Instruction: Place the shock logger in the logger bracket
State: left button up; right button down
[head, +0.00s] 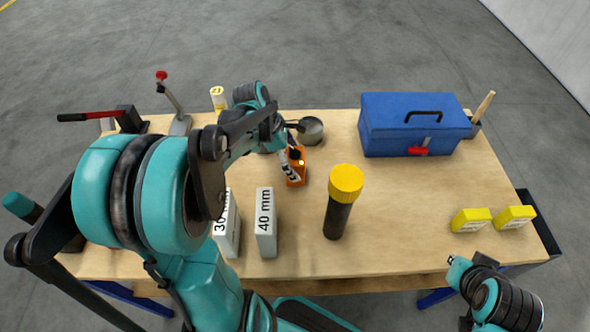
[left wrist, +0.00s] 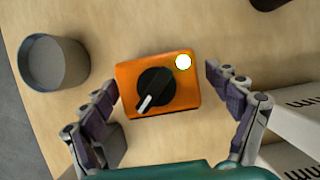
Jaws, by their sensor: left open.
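An orange box with a black knob and a round white spot, which looks like the shock logger (head: 297,175), stands on the wooden table in the head view. In the left wrist view the shock logger (left wrist: 188,95) is between the fingers of my left gripper (left wrist: 162,82), with a gap on the right; on the left the finger is very close to it. My left gripper (head: 291,152) is open and partly covers the logger in the head view. My right gripper (head: 458,268) is at the lower right, its fingers unclear. I cannot make out the logger bracket for sure.
A grey cup (head: 312,130) stands just beyond the logger. Two labelled white blocks, one marked 40 mm (head: 266,225), and a yellow-capped black cylinder (head: 338,215) stand nearer. A blue toolbox (head: 400,135) and yellow blocks (head: 470,220) are on the right. The table's middle right is clear.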

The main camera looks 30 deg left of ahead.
pick_arm(q)
jog(key=shift+w+d+f, duration=0.1)
jog(key=shift+f, duration=0.2)
jog(key=shift+r, duration=0.1)
jog(key=shift+c, duration=0.3)
jog(key=c, duration=1.5)
jog(key=shift+c, duration=0.2)
jog(key=shift+r, duration=0.1)
